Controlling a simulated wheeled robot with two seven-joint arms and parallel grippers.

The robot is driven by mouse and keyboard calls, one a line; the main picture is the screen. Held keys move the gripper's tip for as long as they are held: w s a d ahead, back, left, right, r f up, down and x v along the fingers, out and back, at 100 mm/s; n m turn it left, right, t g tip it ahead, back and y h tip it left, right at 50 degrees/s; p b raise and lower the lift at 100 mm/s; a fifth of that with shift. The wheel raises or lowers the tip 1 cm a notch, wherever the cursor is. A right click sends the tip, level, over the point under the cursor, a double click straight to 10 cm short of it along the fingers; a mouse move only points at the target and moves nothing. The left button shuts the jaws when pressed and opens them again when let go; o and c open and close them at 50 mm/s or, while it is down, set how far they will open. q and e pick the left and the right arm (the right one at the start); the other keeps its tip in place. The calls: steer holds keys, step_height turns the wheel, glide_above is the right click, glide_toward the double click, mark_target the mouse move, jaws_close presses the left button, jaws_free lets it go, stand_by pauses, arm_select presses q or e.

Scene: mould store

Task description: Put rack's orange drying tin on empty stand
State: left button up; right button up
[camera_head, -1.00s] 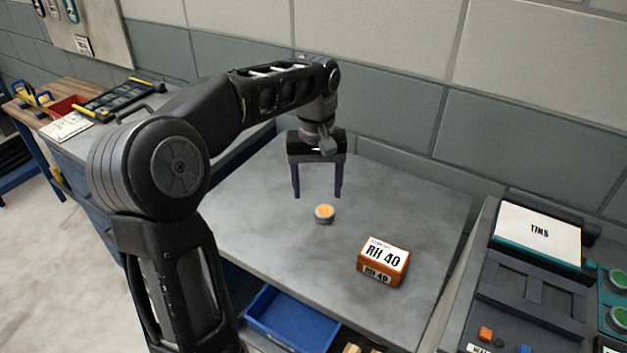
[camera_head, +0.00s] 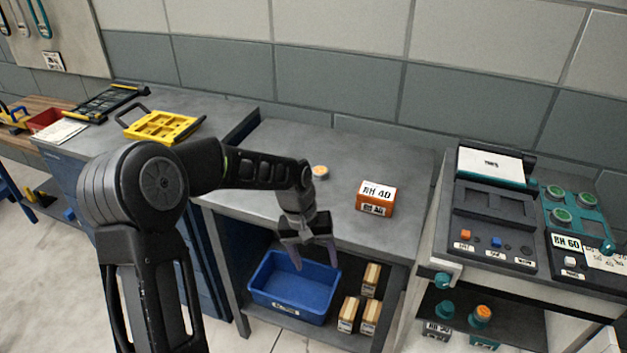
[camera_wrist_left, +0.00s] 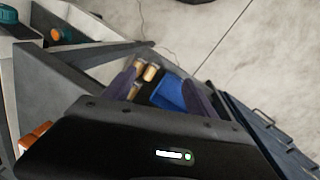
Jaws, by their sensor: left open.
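A teal tin-like piece with an orange top (camera_head: 481,314) stands on the lower right shelf, beside a teal piece without an orange top (camera_head: 444,308). I cannot tell which is a stand. A teal rack (camera_head: 583,229) with several green-topped round tins lies at the right. My left gripper (camera_head: 315,264) is open and empty, pointing down before the bench's front edge, apart from both orange-topped pieces. Its fingers also show in the left wrist view (camera_wrist_left: 160,95). My right gripper is out of view.
An orange box marked RH 40 (camera_head: 376,199) sits on the bench. Below are a blue bin (camera_head: 272,302) and several tan blocks (camera_head: 348,314). A dark case (camera_head: 490,215) is at the right, a yellow tray (camera_head: 160,127) at the left. Much of the bench top is clear.

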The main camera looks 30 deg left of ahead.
arm_select(q)
steer(key=s+d+f+m+h, duration=0.1)
steer(key=s+d+f, duration=0.2)
steer(key=d+f, duration=0.55)
steer(key=s+d+f+m, duration=0.1)
steer(key=s+d+f, duration=0.4)
steer(key=s+f, duration=0.2)
steer(key=s+d+f+m, duration=0.1)
steer(key=s+d+f, duration=0.5)
steer(key=s, duration=0.6)
step_height(320, 180, down, 2)
steer(key=shift+s+h, duration=0.25)
steer(key=shift+h, duration=0.15)
steer(key=shift+d, duration=0.1)
steer(key=shift+c, duration=0.4)
